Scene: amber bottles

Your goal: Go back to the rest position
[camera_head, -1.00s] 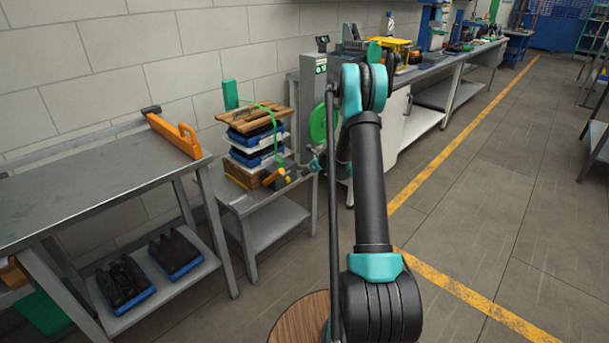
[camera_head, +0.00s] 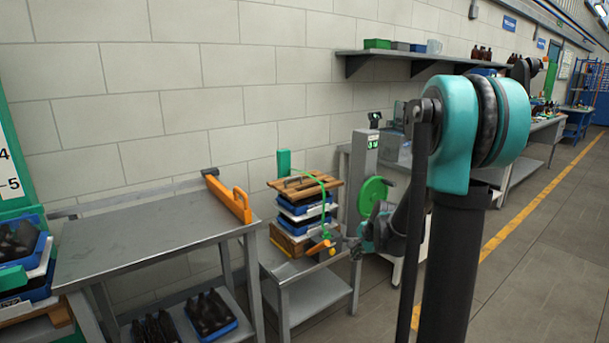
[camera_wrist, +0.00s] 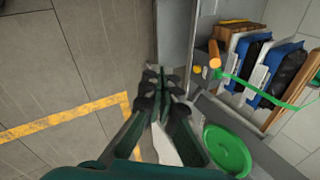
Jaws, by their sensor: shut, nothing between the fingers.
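My gripper (camera_wrist: 160,82) is shut and empty in the wrist view, its fingertips together over the grey floor. In the head view my arm stands at the right, and my gripper (camera_head: 352,243) is small and partly hidden behind my own arm links. It appears close to the right side of a strapped stack of blue and white trays (camera_head: 305,212), and I cannot tell the gap. The stack also shows in the wrist view (camera_wrist: 262,65), to the right of the fingers and apart from them.
A grey bench (camera_head: 140,235) with an orange handle-like tool (camera_head: 229,198) stands at the left. Dark bottles in a blue tray (camera_head: 212,315) are on its lower shelf. A green reel (camera_head: 373,194) is beside a grey post (camera_head: 364,180). Open floor (camera_head: 560,230) lies at the right.

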